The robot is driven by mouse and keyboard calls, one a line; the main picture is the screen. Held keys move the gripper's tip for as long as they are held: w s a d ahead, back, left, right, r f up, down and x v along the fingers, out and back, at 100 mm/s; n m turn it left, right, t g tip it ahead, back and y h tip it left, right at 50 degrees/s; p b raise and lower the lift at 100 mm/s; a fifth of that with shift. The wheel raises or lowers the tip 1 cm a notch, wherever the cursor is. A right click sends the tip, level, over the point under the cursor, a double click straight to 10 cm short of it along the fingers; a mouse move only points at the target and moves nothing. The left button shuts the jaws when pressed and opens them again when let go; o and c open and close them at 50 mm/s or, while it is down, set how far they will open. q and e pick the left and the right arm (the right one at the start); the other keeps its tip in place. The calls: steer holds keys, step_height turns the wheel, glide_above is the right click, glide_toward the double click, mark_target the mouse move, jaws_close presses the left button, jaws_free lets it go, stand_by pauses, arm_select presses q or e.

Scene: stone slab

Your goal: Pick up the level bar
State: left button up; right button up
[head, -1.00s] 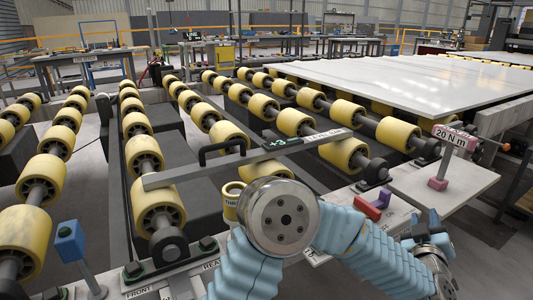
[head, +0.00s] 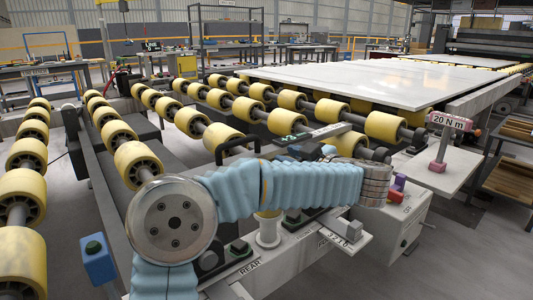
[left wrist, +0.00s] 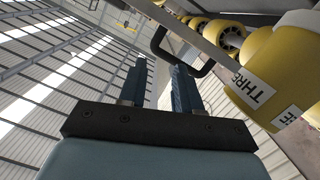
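The level bar (head: 328,131) is a long grey bar with a black handle and a green "+3" marking, lying across the yellow rollers. My left arm's blue sleeve hides its near part in the head view. In the left wrist view the bar (left wrist: 196,38) runs diagonally at the top, with its black handle beyond my left gripper. My left gripper (left wrist: 160,64) is open, its two dark blue fingers apart with nothing held between them. The handle appears close to the fingertips; I cannot tell whether it touches. In the head view the sleeve and wrist mostly hide the fingers. My right gripper is not in view.
A yellow drum labelled "THREE" (left wrist: 272,62) is close on the right in the left wrist view. A pink "20 N m" sign (head: 445,122) stands on a side plate at right. A pale slab (head: 350,82) covers the rear rollers.

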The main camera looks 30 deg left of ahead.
mark_target(259, 144)
arm_select(q)
steer(key=x, duration=1.2)
steer(key=shift+w+a+r, duration=0.1)
steer(key=shift+w+a, duration=0.1)
steer(key=shift+a, duration=0.1)
steer(key=shift+r, duration=0.1)
jaws_close()
